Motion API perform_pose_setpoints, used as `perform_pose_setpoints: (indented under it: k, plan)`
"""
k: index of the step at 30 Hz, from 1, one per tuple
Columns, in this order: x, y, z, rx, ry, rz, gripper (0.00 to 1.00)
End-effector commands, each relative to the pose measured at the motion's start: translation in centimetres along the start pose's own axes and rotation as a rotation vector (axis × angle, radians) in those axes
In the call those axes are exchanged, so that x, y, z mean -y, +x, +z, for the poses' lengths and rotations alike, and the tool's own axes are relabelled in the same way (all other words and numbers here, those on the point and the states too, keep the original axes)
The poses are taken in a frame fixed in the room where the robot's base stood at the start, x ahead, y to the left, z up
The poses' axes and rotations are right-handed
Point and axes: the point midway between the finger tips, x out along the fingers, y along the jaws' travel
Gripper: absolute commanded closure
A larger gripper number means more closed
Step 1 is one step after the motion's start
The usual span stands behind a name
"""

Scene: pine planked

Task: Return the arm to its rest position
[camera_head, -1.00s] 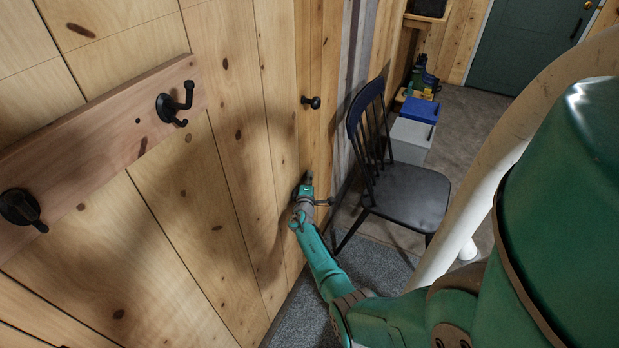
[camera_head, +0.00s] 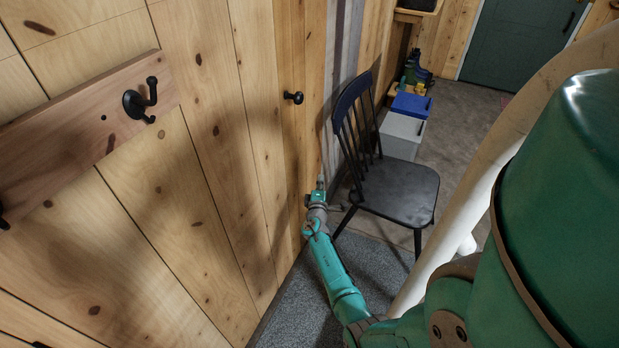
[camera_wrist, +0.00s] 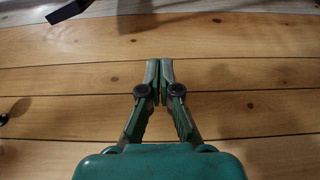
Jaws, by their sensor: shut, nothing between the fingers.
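My gripper (camera_head: 319,187) is at the end of my green arm, in front of the pine plank wall (camera_head: 225,170) and left of the black chair in the head view. In the wrist view my gripper (camera_wrist: 160,82) is shut, with its two fingers together and nothing between them. The plank wall (camera_wrist: 60,88) fills most of the wrist view behind the fingers. I cannot tell how close the fingertips are to the wall.
A black chair (camera_head: 400,190) stands right of my gripper. A grey box with a blue lid (camera_head: 411,105) is behind it. Grey carpet (camera_head: 295,305) lies below.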

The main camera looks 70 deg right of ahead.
Motion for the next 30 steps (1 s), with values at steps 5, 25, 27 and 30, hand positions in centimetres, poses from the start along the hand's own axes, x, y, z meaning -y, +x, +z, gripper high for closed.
perform_pose_setpoints:
  k: [5,25,27,30]
  plan:
    - [0.0,-0.9,2.5,0.002,0.000,0.000,1.00]
    - [3.0,-6.9,1.0,-0.069,0.083,-0.081,1.00]
    - [4.4,-10.3,-0.2,-0.110,0.131,-0.129,1.00]
    - [6.0,-15.3,-1.7,-0.173,0.206,-0.200,1.00]
